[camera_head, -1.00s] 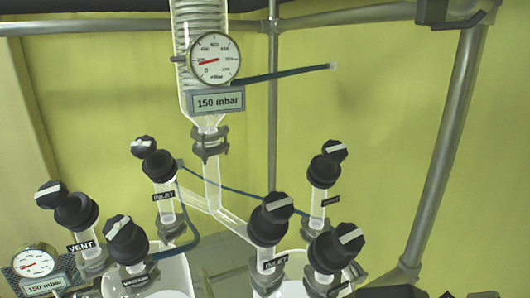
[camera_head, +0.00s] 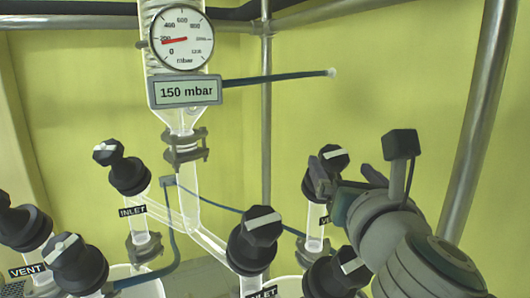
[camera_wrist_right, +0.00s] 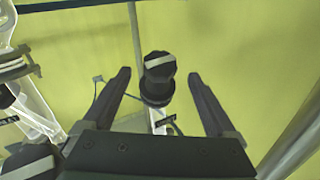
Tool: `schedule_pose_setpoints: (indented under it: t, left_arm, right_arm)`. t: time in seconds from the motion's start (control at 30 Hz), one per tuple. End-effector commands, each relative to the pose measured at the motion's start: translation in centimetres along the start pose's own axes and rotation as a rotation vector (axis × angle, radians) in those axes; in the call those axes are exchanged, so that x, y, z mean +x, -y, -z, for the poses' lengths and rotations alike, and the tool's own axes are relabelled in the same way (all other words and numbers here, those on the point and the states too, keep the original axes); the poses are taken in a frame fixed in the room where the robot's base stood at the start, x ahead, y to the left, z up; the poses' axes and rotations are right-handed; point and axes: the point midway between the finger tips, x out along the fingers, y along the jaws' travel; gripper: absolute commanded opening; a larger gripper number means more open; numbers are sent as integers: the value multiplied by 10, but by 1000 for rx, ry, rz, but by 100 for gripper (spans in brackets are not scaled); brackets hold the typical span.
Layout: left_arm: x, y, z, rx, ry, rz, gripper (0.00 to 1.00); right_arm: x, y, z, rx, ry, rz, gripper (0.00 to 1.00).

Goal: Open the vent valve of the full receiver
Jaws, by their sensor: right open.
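A black valve knob (camera_head: 326,165) with a white stripe tops a glass neck on the right; its label, starting with V, is partly covered. My right gripper (camera_head: 346,186) is beside it, coming from the right. In the right wrist view, that knob (camera_wrist_right: 159,68) shows between the two open fingers (camera_wrist_right: 159,78), with gaps on both sides. Another valve, labelled VENT (camera_head: 20,225), stands at the far left edge. The receiver bodies are mostly below the frame, so I cannot tell which is full. My left gripper is not in view.
An INLET valve (camera_head: 122,168) stands left, another INLET valve (camera_head: 255,238) front centre. More knobs stand front left (camera_head: 76,264) and front right (camera_head: 335,274), the latter close to my right arm. A gauge (camera_head: 181,38) with a 150 mbar display hangs above. A metal post (camera_head: 478,125) rises right.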

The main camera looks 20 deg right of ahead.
Motion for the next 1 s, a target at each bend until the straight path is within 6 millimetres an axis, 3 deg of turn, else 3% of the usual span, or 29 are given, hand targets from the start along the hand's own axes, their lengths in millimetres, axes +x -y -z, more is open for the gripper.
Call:
schedule_pose_setpoints:
  t: [0.1,0.3,0.7,1.0]
  left_arm:
    - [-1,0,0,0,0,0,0]
    - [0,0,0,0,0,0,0]
    - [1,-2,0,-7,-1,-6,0]
    - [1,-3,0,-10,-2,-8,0]
  right_arm:
    - [22,-1,-1,-4,3,-2,92]
    - [47,0,0,-4,2,-1,92]
    - [56,0,0,-3,2,-2,92]
    - [56,0,0,-4,1,-2,60]
